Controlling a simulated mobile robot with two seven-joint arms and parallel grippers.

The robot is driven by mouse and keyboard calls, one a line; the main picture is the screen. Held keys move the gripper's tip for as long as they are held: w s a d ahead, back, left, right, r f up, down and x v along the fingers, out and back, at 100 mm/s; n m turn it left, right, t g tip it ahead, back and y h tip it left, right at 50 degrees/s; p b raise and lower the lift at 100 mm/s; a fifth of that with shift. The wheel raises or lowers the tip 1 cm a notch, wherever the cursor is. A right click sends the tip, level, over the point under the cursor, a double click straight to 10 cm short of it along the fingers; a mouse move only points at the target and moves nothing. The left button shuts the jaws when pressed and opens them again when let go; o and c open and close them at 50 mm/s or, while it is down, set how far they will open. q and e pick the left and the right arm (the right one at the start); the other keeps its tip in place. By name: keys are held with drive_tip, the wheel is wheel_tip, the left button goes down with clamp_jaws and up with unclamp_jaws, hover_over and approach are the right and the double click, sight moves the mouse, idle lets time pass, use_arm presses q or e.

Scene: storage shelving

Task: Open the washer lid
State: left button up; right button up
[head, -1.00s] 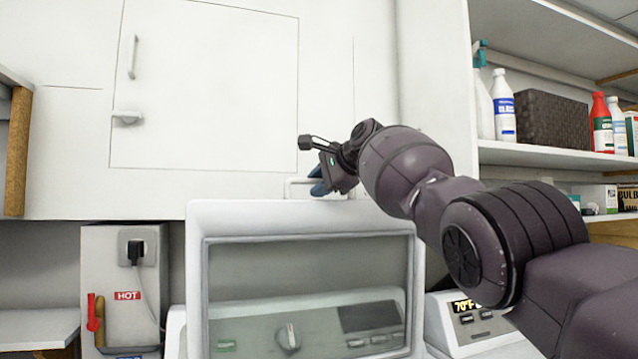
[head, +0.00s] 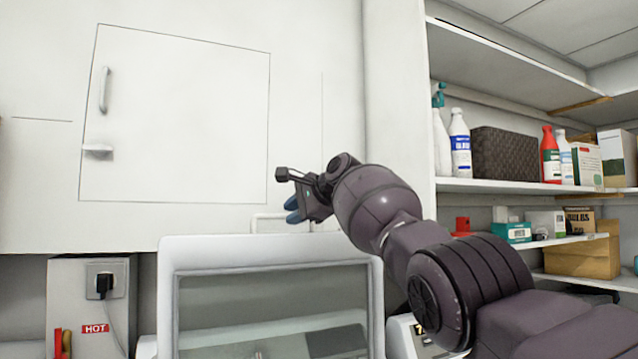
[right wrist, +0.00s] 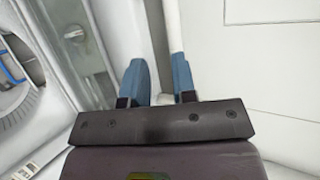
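The washer lid (head: 265,248) is a white frame with a clear window, standing raised in the lower middle of the head view. The washer's panel shows dimly through the window. A thin handle (head: 267,216) shows along its top edge. My right gripper (head: 291,209) is at the right part of this handle, with blue fingertips. In the right wrist view its two fingers (right wrist: 160,82) are apart, and a pale bar (right wrist: 174,25) runs up beside the right finger. I cannot tell whether they touch. My left gripper is not in view.
A white wall cabinet (head: 185,115) is close behind the lid. A grey box with a HOT label (head: 90,290) stands at the left. Shelves (head: 545,187) with bottles, a dark basket (head: 505,153) and boxes fill the right side.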

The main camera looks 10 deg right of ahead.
use_arm(q)
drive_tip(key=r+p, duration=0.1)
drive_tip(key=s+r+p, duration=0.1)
drive_tip(key=p, duration=0.1)
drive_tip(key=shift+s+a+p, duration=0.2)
drive_tip(key=shift+p, duration=0.1)
use_arm(e)
drive_tip(key=v, duration=0.7)
drive_tip(key=shift+s+d, duration=0.25)
drive_tip(key=shift+d, duration=0.05)
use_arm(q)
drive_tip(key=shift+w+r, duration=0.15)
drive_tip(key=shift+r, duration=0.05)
